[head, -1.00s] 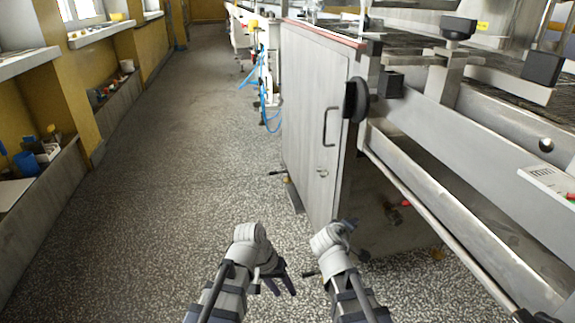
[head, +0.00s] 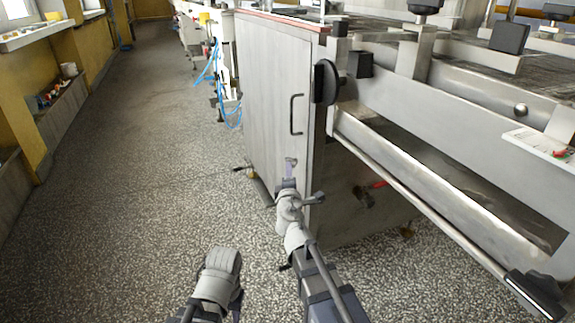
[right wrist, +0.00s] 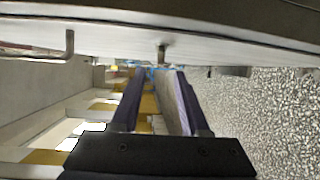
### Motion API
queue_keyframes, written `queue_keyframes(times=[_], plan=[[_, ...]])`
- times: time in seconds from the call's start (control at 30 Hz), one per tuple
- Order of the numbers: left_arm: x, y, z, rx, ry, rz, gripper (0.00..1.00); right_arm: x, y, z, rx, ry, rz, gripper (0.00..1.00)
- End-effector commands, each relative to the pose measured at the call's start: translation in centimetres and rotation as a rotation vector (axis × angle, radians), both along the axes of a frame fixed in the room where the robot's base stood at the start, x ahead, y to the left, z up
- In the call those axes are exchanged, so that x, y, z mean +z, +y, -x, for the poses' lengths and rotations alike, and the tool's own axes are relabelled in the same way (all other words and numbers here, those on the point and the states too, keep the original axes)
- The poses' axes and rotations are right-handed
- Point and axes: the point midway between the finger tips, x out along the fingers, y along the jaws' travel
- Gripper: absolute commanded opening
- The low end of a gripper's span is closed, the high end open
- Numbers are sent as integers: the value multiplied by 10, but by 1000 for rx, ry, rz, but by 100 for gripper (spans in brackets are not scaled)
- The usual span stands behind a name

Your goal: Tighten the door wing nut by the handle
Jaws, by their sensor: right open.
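The grey metal cabinet door (head: 265,95) has a dark bar handle (head: 296,114), which also shows at the upper left in the right wrist view (right wrist: 70,42). The door wing nut (right wrist: 161,52) is a small metal piece standing out from the door face, ahead of my right fingers. In the head view my right gripper hides most of it, below the handle. My right gripper (head: 303,182) is open, close to the door; its dark fingers (right wrist: 157,98) point toward the nut with nothing between them. My left gripper (head: 236,306) is low in the head view, its fingers mostly hidden.
A round black knob (head: 326,82) sticks out beside the door's upper right edge. A long metal rail (head: 425,212) slopes down along the machine on the right. A red-handled part (head: 378,184) sits low under it. The speckled floor (head: 130,190) at left is clear.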

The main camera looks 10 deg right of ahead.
Motion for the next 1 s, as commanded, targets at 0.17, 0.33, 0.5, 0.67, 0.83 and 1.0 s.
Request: queue_keyframes(times=[0.17,0.33,0.5,0.67,0.83,1.0], plan=[[-1,0,0,0,0,1,45,-1,-2,-11,-2,1,-2,45],[-2,0,0,0,0,1,45,-3,-7,-33,-3,1,-2,45],[-4,0,0,0,0,1,45,-5,-12,-59,-3,0,-3,45],[-5,0,0,0,0,1,45,-6,-15,-75,-3,0,-3,45],[-5,0,0,0,0,1,45,-6,-16,-76,-2,0,-3,45],[-5,0,0,0,0,1,45,-6,-16,-76,-2,0,-3,38]])
